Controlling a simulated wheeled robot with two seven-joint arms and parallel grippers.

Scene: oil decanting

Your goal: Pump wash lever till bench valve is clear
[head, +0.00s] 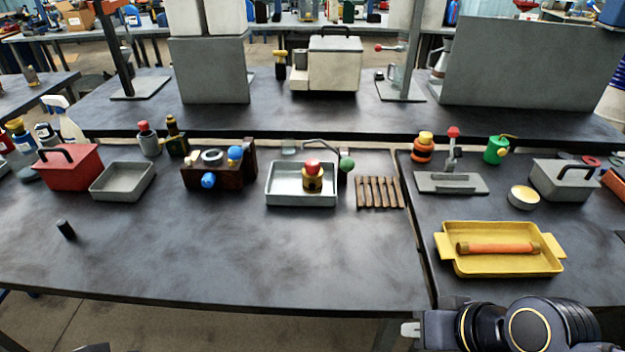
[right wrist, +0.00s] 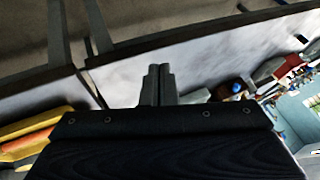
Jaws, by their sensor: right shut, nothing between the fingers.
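The bench valve (head: 312,180), a brass body with a red knob, stands upright in a shallow grey metal tray (head: 285,198) at mid-bench. I cannot tell whether it is dirty. A red-knobbed lever (head: 453,133) stands on a grey plate farther right. My right gripper (head: 410,329) is shut and empty at the bench's front edge, well short of both levers; its closed fingers show in the right wrist view (right wrist: 158,85). My left gripper is not in view.
A yellow tray (head: 463,268) with an orange roll (head: 498,248) lies near my right arm. A brown block with blue knobs (head: 215,172) stands left. The front middle of the bench is clear.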

